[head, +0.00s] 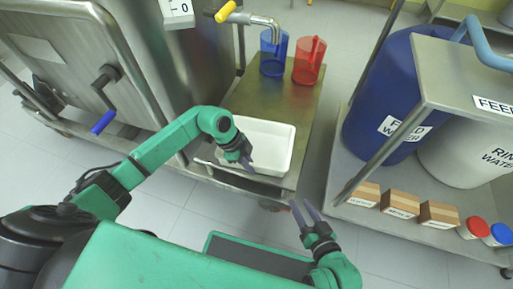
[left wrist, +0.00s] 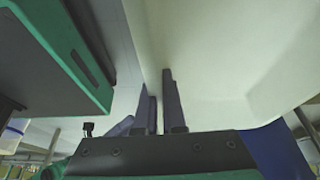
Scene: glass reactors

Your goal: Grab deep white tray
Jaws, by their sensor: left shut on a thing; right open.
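The deep white tray (head: 275,135) sits on the metal cart shelf in the head view, beneath the steel tank's tap. My left gripper (head: 247,163) is at its near left side, shut on the tray's near rim. In the left wrist view the fingers (left wrist: 161,105) are close together, with the pale tray wall (left wrist: 225,60) filling the upper right. The exact contact is partly hidden by the fingers. My right gripper (head: 301,211) is open and empty, to the lower right of the tray, apart from it.
A blue jug (head: 273,53) and a red jug (head: 309,60) stand behind the tray on the cart shelf (head: 300,105). A tap (head: 262,20) juts out above. At the right, a metal rack (head: 375,215) holds a blue barrel (head: 385,90), a white barrel (head: 470,155) and several small boxes.

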